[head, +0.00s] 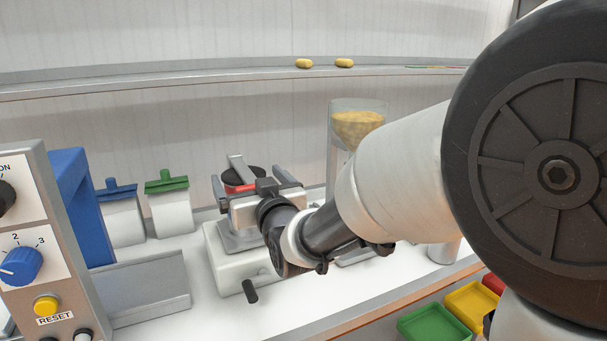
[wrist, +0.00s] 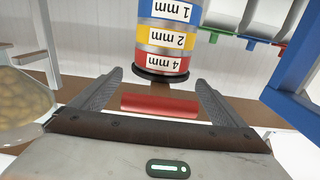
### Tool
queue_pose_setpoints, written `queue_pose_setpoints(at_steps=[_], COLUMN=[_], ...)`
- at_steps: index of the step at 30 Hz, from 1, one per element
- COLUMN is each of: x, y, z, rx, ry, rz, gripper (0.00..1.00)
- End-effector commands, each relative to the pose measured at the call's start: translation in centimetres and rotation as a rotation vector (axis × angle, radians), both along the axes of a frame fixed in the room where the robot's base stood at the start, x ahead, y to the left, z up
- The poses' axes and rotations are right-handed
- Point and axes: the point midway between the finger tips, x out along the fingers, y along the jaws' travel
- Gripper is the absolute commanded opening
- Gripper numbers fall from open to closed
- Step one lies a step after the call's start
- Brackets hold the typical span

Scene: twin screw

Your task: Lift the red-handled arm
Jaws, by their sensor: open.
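The red handle (wrist: 160,105) is a short red bar in the wrist view. It lies crosswise between the two fingers of my open gripper (wrist: 159,78), with a gap on both sides. In the head view, part of the red handle (head: 238,188) shows between the fingers of my gripper (head: 247,182), just below a black round part (head: 243,175). The arm that the handle belongs to is mostly hidden by my gripper and wrist.
A stack of sieves (wrist: 168,38) marked 1 mm, 2 mm and 4 mm stands beyond the fingertips. A clear hopper (head: 358,125) with yellowish grains stands at right. A blue frame (head: 80,205), a grey tray (head: 145,287) and a control panel (head: 48,240) are at left.

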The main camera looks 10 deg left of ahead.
Motion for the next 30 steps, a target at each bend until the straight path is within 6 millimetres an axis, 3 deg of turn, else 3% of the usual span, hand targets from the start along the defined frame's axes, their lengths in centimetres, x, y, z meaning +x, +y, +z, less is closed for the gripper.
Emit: queue_pose_setpoints(at_steps=[6, 15, 25, 30], x=[1.5, 1.6, 1.6, 1.8], y=[0.9, 1.0, 1.0, 1.0], z=[0.0, 0.0, 0.0, 0.3], rx=[-0.001, -0.001, -0.001, -0.004], ry=[0.001, 0.001, 0.001, 0.007], rz=[0.000, 0.000, 0.000, 0.000], gripper=[0.95, 0.93, 0.38, 0.38])
